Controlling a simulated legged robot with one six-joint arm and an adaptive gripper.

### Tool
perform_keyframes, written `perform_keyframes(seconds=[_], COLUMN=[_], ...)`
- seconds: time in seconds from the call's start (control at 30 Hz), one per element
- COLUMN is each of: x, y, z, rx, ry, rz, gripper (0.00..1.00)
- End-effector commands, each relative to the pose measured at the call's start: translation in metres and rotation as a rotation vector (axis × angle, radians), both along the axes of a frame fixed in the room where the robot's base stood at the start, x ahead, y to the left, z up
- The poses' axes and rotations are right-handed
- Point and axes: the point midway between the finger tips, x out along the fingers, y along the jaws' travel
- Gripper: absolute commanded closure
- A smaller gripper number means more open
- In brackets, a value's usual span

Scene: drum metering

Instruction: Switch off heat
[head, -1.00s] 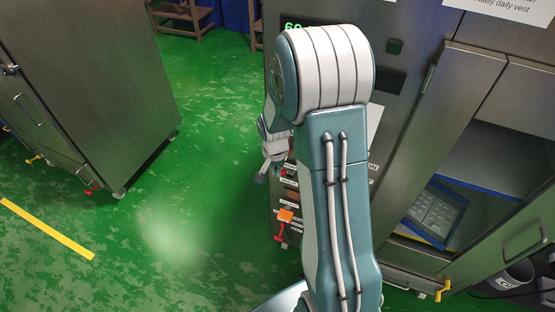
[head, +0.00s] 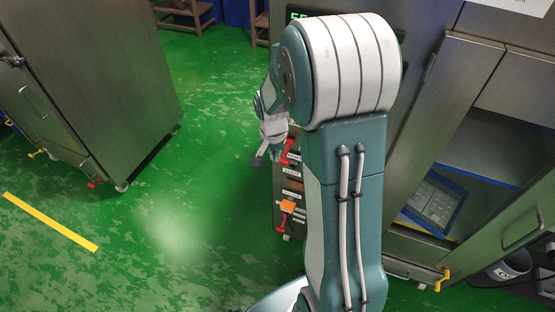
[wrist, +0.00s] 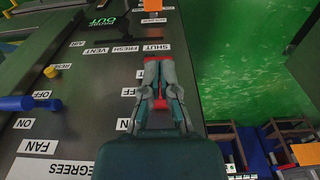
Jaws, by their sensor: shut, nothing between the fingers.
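The control panel (wrist: 85,85) fills the left of the wrist view, with labels reading FAN, ON, OFF, RESET, VENT, FRESH and SHUT. My gripper (wrist: 158,64) is shut and empty, over the panel's right edge below the SHUT label. A red part (wrist: 160,104) shows between its finger links, and another bit of red lies just left of the fingers. I cannot tell whether the fingers touch it. In the head view my gripper (head: 266,155) is beside a red lever (head: 287,151) on the panel's edge. No heat label can be read; my gripper hides part of the panel.
A blue handle (wrist: 28,103) is between the fan's ON and OFF labels, with a yellow knob (wrist: 50,71) nearby. A lower red lever (head: 281,222) sits under an orange tag (head: 288,206). A steel cabinet (head: 95,85) stands left; green floor between is clear.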

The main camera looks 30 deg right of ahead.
Motion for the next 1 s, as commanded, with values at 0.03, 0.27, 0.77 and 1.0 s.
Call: perform_keyframes(seconds=[0.03,0.27,0.77,1.0], x=[-0.002,-0.014,-0.031,-0.038], y=[0.002,0.012,0.038,0.042], z=[0.006,0.035,0.074,0.089], rx=[0.000,0.007,0.002,-0.001], ry=[-0.002,-0.004,0.002,-0.026], rz=[0.001,0.002,0.000,0.052], gripper=[1.00,1.00,1.00,1.00])
